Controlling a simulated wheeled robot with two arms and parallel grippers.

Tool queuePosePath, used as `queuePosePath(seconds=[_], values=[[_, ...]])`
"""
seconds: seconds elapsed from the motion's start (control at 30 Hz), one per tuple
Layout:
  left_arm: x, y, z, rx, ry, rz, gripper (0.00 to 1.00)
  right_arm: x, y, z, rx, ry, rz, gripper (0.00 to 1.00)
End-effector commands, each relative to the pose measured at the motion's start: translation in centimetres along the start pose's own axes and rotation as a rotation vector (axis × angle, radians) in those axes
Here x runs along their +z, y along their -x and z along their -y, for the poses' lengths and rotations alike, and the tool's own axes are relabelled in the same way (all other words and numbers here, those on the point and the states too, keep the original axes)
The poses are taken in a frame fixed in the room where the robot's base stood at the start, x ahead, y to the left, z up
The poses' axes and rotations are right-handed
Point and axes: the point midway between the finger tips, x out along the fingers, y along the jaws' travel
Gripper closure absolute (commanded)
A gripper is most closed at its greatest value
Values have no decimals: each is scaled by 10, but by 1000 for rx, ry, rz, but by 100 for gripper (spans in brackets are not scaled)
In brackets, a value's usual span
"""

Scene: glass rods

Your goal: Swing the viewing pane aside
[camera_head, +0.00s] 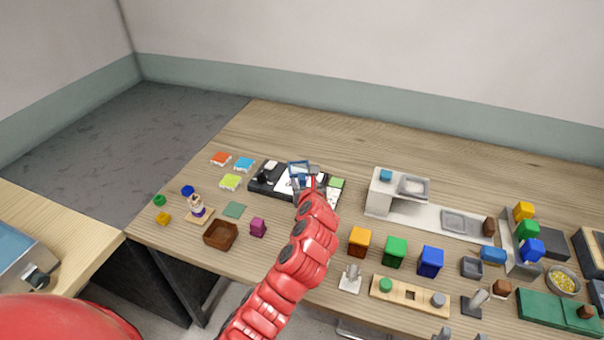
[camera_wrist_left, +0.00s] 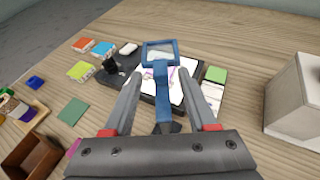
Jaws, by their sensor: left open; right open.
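The viewing pane (camera_wrist_left: 160,48) is a clear sheet in a blue frame with a blue handle running toward me. In the head view the pane (camera_head: 298,168) stands above a dark base (camera_head: 262,182) holding a white sheet with pink marks. My left gripper (camera_wrist_left: 158,80) is open, with the blue handle between its fingers in the wrist picture; I cannot tell whether they touch it. In the head view my left gripper (camera_head: 307,181) is at the pane and partly hides it. My right gripper (camera_head: 460,335) shows only as grey fingertips at the bottom edge, open and empty.
Coloured tiles (camera_head: 230,182) lie left of the base, and a green block (camera_head: 337,183) sits at its right. A brown tray (camera_head: 221,235) and a purple cube (camera_head: 258,228) are nearer. A grey-white stand (camera_head: 378,202) is to the right. The table behind the base is clear.

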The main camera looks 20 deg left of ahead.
Motion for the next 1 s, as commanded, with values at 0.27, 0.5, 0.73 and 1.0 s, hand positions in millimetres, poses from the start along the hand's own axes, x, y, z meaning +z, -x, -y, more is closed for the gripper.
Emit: queuePosePath(seconds=[0.27,0.5,0.73,1.0], values=[[1,-39,-1,3,2,-1,43,-1,-8,0,0,0,0,50],[0,-53,0,0,1,-1,43,-2,-10,0,0,0,0,50],[0,-54,0,-1,1,0,43,-2,-10,0,0,0,0,50],[0,-54,0,-1,0,0,78,-2,-10,0,0,0,0,50]])
